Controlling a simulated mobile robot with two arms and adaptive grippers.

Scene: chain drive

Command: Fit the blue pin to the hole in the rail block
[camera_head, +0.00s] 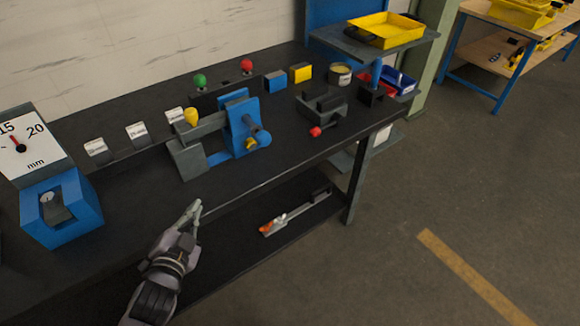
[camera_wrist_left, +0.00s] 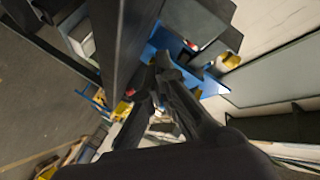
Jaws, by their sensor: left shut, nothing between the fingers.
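My left gripper (camera_head: 194,209) is shut and empty, in front of the bench's front edge and apart from the fixture. In the left wrist view the closed fingers (camera_wrist_left: 160,62) point towards the blue fixture parts. A blue round-ended piece (camera_head: 262,137) sticks out of the front of the blue upright fixture (camera_head: 243,122); I cannot tell for certain that it is the blue pin. A grey block (camera_head: 188,158) stands at the left end of the fixture, with a yellow knob (camera_head: 191,117) above it. I cannot tell which block is the rail block, and no hole is clear. My right gripper is not in view.
A blue gauge stand (camera_head: 62,212) is at the left. Green (camera_head: 200,80) and red (camera_head: 246,65) balls stand behind the fixture. A grey clamp (camera_head: 321,105) with a red knob is at the right. The bench top (camera_head: 130,190) between gauge and fixture is clear.

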